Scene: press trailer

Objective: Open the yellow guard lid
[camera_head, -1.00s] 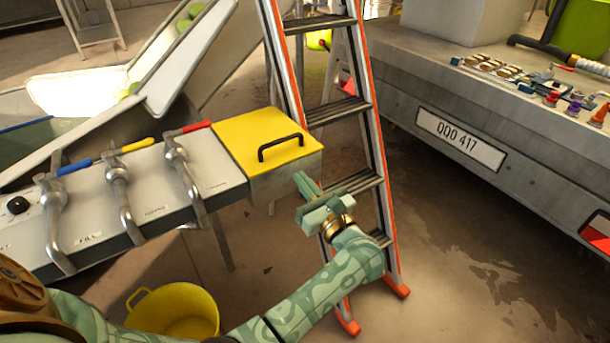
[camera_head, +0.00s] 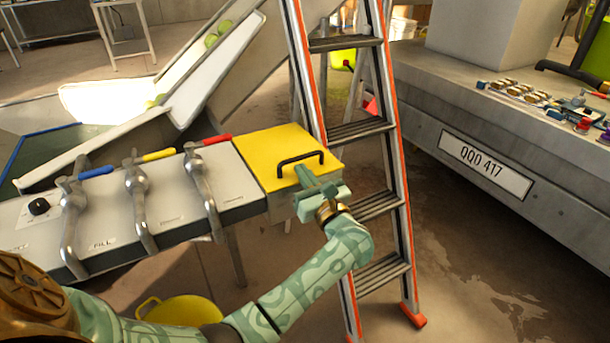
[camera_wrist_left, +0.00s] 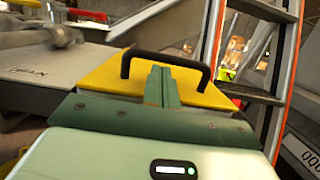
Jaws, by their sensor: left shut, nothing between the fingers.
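The yellow guard lid (camera_head: 272,148) lies flat and closed on the right end of the grey lever panel. Its black handle (camera_head: 300,163) stands up near the lid's front right part. My left gripper (camera_head: 306,175) is shut and empty, with its fingertips at or just in front of the handle. In the left wrist view the shut fingers (camera_wrist_left: 161,82) point at the lid (camera_wrist_left: 110,75), under or before the middle of the handle (camera_wrist_left: 165,56). I cannot tell whether they touch it. My right gripper is not in view.
A stepladder (camera_head: 350,130) stands close to the right of the lid. Levers with blue, yellow and red grips (camera_head: 135,185) stand on the panel to the left. A yellow bucket (camera_head: 182,311) is on the floor below. A trailer (camera_head: 500,130) is at the right.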

